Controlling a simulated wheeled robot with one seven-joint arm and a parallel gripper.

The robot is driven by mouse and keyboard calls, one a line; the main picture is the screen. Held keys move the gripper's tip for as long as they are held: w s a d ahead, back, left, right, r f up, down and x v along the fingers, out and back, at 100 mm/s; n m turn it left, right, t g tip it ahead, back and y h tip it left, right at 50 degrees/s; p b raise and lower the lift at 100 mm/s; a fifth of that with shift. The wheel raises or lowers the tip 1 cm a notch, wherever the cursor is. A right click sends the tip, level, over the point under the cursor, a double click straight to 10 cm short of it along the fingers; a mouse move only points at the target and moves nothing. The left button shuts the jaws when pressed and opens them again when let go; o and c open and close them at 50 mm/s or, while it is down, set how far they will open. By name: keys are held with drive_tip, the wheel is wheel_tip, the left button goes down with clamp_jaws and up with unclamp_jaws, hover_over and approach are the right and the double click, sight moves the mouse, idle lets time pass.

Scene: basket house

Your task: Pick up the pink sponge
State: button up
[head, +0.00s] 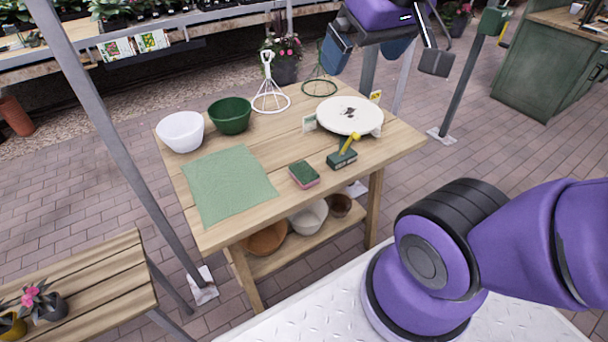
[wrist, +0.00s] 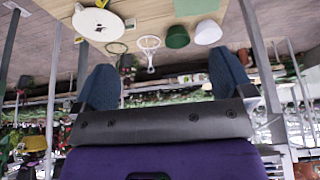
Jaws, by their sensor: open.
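The pink sponge (head: 304,175) has a dark green top and a pink lower layer. In the head view it lies flat near the front edge of the wooden table, right of a green cloth (head: 228,185). My gripper (head: 378,45) is above and beyond the table's far right side. Its two dark blue fingers are spread apart with nothing between them. The wrist view also shows the open fingers of my gripper (wrist: 166,82), with the table upside down at the top. The sponge cannot be made out in the wrist view.
A dark green block with a yellow handle (head: 342,156) stands right of the sponge. A white round plate (head: 349,114) is behind it. White (head: 180,131) and green (head: 230,115) bowls and wire stands (head: 270,98) line the back.

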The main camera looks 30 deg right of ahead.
drive_tip(key=w+f+g, duration=0.1)
drive_tip(key=w+f, duration=0.5)
drive_tip(key=w, duration=0.4)
drive_tip(key=g, duration=0.4)
hover_over(306, 174)
drive_tip(key=f, duration=3.7)
drive_tip(key=shift+s+a, duration=0.15)
drive_tip(key=shift+a, duration=0.05)
drive_tip(key=shift+d+f, duration=0.15)
drive_tip(key=shift+f, duration=1.25)
drive_tip(key=shift+d+f, duration=0.15)
drive_tip(key=shift+f, duration=1.2)
drive_tip(key=c, duration=1.1)
drive_tip(key=shift+o, duration=0.2)
drive_tip(key=shift+w+r, duration=0.15)
drive_tip(key=shift+w, duration=0.05)
